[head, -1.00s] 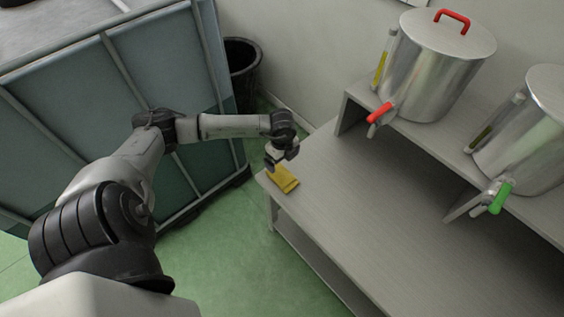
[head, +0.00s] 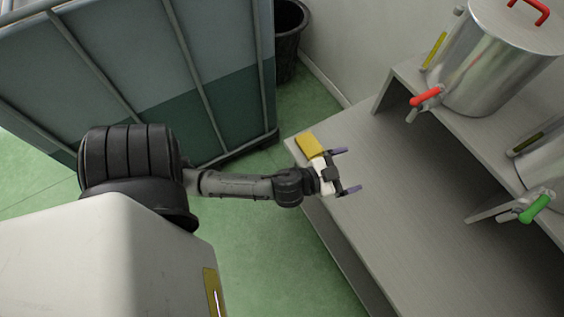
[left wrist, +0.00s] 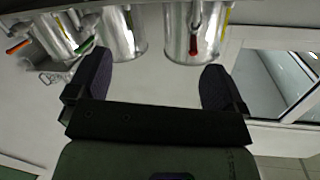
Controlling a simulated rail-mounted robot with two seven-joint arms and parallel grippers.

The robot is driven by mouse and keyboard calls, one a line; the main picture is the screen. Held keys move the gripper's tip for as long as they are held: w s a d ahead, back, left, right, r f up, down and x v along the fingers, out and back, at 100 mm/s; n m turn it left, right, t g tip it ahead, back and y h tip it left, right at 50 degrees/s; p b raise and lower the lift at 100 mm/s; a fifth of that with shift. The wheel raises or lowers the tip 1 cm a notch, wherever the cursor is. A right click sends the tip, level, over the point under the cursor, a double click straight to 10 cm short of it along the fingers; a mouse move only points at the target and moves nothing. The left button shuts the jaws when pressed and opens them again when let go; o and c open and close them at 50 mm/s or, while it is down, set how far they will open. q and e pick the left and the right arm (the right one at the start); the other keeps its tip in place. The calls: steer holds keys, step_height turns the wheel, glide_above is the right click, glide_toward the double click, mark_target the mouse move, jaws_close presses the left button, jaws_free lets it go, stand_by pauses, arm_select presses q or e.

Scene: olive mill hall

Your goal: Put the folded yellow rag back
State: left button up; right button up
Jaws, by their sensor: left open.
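The folded yellow rag (head: 309,146) lies on the left end of the grey table (head: 400,200), close to its edge. My left gripper (head: 350,171) is just to the right of the rag and in front of it in the head view. Its two fingers are spread with nothing between them, and they point right. In the left wrist view the open fingers (left wrist: 155,85) face the steel tanks (left wrist: 195,30), and the rag is not in that view. My right gripper is not in view.
A steel tank (head: 490,60) with a red tap stands on a raised shelf at the back right. Another tank with a green tap (head: 535,209) is nearer. A black bin (head: 288,40) and a large caged container (head: 150,70) stand left of the table. The table's middle is clear.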

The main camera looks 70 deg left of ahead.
arm_select(q)
steer(key=s+d+f+g, duration=0.1)
steer(key=s+f+g, duration=0.2)
steer(key=s, duration=0.3)
steer(key=s+d+f+g, duration=0.2)
steer(key=s+f+g, duration=0.1)
steer(key=s+g, duration=0.2)
steer(key=s+d+f+g+h, duration=0.1)
steer(key=s+f+g, duration=0.3)
steer(key=s, duration=0.4)
steer(key=shift+d+g, duration=0.35)
steer(key=shift+g, duration=0.25)
